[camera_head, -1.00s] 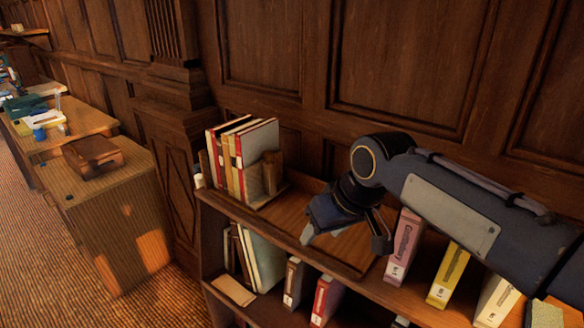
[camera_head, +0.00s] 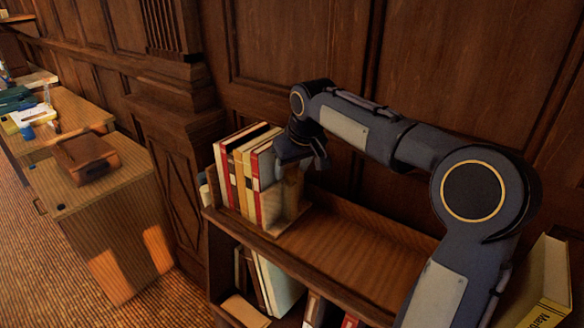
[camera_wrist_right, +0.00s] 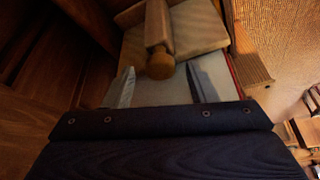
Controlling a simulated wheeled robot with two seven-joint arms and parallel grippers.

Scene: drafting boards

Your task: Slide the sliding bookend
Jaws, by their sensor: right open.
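The sliding bookend (camera_head: 292,196) is a light wooden piece at the right end of a row of books (camera_head: 239,174) on the shelf top. In the right wrist view the bookend (camera_wrist_right: 196,30) shows a rounded wooden handle (camera_wrist_right: 157,38) with a round end. My right gripper (camera_head: 301,166) is at the top of the bookend, partly hiding it. In the wrist view its two fingers (camera_wrist_right: 160,76) are open, apart on either side of the handle's end. I cannot tell whether they touch it. My left gripper is not in view.
The wooden shelf top (camera_head: 353,248) to the right of the bookend is bare. More books stand on the lower shelf, and a yellow binder (camera_head: 546,285) stands at the far right. A panelled wall (camera_head: 420,80) rises close behind. A desk with a wooden box (camera_head: 86,157) is at left.

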